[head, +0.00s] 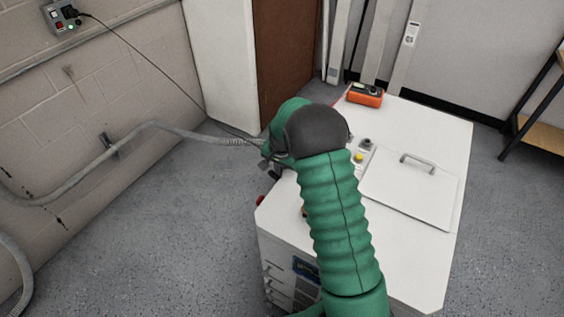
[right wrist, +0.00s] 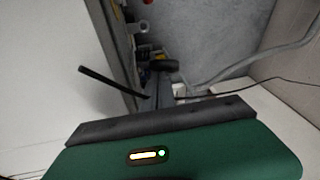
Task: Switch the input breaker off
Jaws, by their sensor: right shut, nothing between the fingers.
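The white transformer cabinet (head: 440,128) stands in the middle of the head view. My right arm reaches across its top, and my right gripper (head: 269,165) is at the cabinet's left edge. It is shut and empty, mostly hidden behind my own wrist. The right wrist view shows a cabinet side with small fittings (right wrist: 146,50) in front of the gripper. I cannot tell which fitting is the input breaker, nor its position. I cannot tell whether the gripper touches anything. My left gripper is not in view.
A grey hose (head: 190,134) and a thin black cable (head: 150,62) run to the cabinet's left edge. The cable starts at a wall socket box (head: 62,17). An orange meter (head: 365,94) and a handled lid (head: 408,188) are on the cabinet top. The floor at left is clear.

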